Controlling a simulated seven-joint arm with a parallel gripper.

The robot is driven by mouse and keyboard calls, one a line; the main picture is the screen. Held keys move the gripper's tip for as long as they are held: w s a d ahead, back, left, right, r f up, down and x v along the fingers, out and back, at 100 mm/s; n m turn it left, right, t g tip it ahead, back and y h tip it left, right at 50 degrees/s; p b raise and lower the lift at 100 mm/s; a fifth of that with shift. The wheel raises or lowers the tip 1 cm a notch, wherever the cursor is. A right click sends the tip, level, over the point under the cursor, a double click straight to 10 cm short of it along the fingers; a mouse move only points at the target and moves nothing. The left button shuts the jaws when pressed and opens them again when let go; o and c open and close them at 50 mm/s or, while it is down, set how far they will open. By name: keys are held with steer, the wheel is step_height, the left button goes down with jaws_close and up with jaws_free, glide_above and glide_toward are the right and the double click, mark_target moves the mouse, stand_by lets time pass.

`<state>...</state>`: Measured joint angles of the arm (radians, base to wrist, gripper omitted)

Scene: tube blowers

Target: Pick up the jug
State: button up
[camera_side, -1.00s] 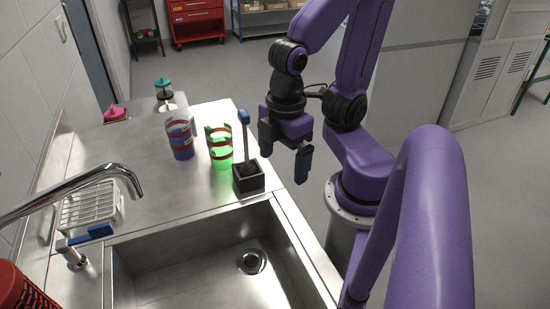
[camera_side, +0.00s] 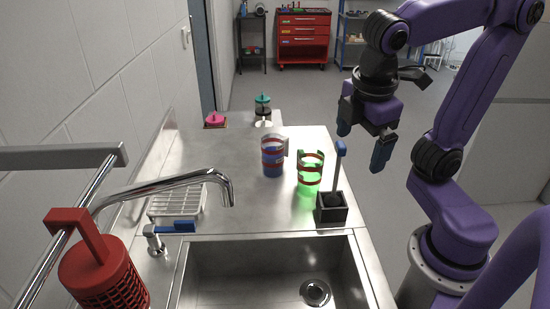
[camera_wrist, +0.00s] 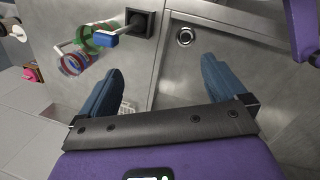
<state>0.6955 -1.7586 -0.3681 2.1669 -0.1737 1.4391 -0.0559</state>
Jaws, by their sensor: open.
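Two jug-like vessels stand upright on the steel counter (camera_side: 230,205); I cannot tell which the task calls the jug. One is blue with red bands (camera_side: 273,158) and has a pale handle-like part. The other is a clear, green-lit vessel with red bands (camera_side: 311,172), to its right and nearer the sink. Both also show at the upper left of the wrist view, the green-lit one (camera_wrist: 97,38) beside the blue one (camera_wrist: 72,64). My gripper (camera_side: 363,141) is open and empty, raised to the right of both vessels and apart from them. Its two blue fingers (camera_wrist: 163,68) show in the wrist view.
A black box (camera_side: 331,208) with a blue-topped handle stands close to the green-lit vessel. The sink (camera_side: 265,265), tap (camera_side: 180,183), white rack (camera_side: 176,200) and red perforated container (camera_side: 103,275) lie nearer. A pink-topped item (camera_side: 214,119) and teal-lidded jar (camera_side: 262,106) stand behind.

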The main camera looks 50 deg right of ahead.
steer(key=w+d+n+t+h, duration=0.25)
steer(key=w+h, duration=0.45)
steer(key=w, duration=0.6)
steer(key=n+t+h, duration=0.3)
steer(key=n+h, duration=0.4)
steer(key=h, duration=0.1)
glide_above(269, 163)
steer(key=v, duration=0.4)
steer(key=f, duration=2.3)
steer(key=shift+w+d, duration=0.1)
steer(key=shift+d, duration=0.4)
steer(key=shift+x, duration=3.55)
steer(key=shift+w+a, duration=0.1)
steer(key=c, duration=1.4)
steer(key=shift+r, duration=0.1)
step_height(269, 163, up, 10)
